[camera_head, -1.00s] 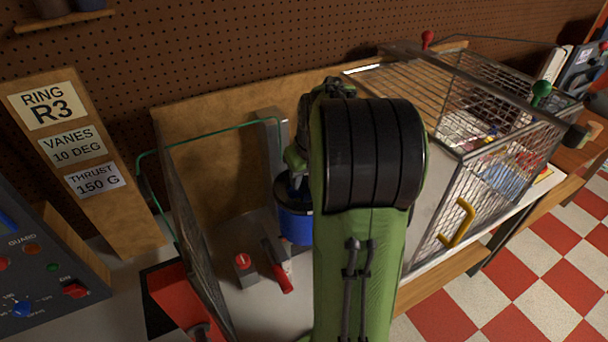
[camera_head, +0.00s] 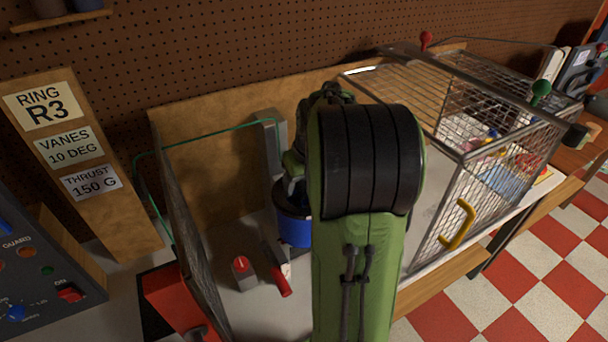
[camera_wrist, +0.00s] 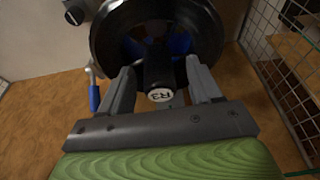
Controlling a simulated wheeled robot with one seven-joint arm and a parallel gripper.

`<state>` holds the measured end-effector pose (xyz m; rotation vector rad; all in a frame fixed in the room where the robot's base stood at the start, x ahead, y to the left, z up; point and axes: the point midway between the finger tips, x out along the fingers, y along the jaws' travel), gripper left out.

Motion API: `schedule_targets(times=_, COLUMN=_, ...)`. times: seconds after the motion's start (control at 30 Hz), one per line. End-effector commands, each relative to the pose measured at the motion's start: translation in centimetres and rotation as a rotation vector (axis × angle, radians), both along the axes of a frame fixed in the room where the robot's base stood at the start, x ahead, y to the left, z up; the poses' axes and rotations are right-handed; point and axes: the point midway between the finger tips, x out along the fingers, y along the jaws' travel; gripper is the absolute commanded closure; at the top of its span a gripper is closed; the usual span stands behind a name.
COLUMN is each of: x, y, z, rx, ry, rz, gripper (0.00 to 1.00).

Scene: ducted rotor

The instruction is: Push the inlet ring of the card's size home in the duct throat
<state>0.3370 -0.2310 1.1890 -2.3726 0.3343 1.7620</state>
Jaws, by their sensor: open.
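The blue duct (camera_head: 294,232) stands in the bay, mostly hidden behind my green arm. A black ring (camera_head: 284,200) sits at its top. In the wrist view, the black inlet ring (camera_wrist: 103,38) fills the top of the picture, with blue showing through its openings. Its dark central grip (camera_wrist: 158,70) ends in a white tag reading R3. My gripper (camera_wrist: 160,78) is open, one finger on each side of the grip, with gaps showing. I cannot tell how deep the ring sits in the throat. The card (camera_head: 43,106) reads RING R3, VANES 10 DEG, THRUST 150 G.
A wire mesh cage (camera_head: 500,130) with a yellow handle stands right of my arm. A mesh guard (camera_head: 185,235) stands left of the duct. A red-handled lever (camera_head: 279,280) and a red-topped switch (camera_head: 242,270) sit in front. A control panel (camera_head: 45,265) is at lower left.

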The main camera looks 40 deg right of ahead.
Motion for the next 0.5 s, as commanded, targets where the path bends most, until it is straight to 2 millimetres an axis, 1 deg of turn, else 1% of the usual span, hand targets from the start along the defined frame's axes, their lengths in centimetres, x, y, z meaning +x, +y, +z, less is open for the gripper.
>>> schedule_targets(times=0.07, x=-0.2, y=0.0, z=1.0, rx=-0.003, ry=-0.003, rz=-0.001, gripper=0.37)
schedule_targets(times=0.17, x=-0.8, y=0.2, z=3.3, rx=-0.006, ry=-0.006, rz=0.000, gripper=0.37)
schedule_targets(times=0.3, x=-1.9, y=0.5, z=7.3, rx=-0.006, ry=-0.008, rz=-0.001, gripper=0.37)
schedule_targets(times=0.5, x=-3.5, y=0.9, z=12.5, rx=-0.004, ry=-0.005, rz=-0.002, gripper=0.37)
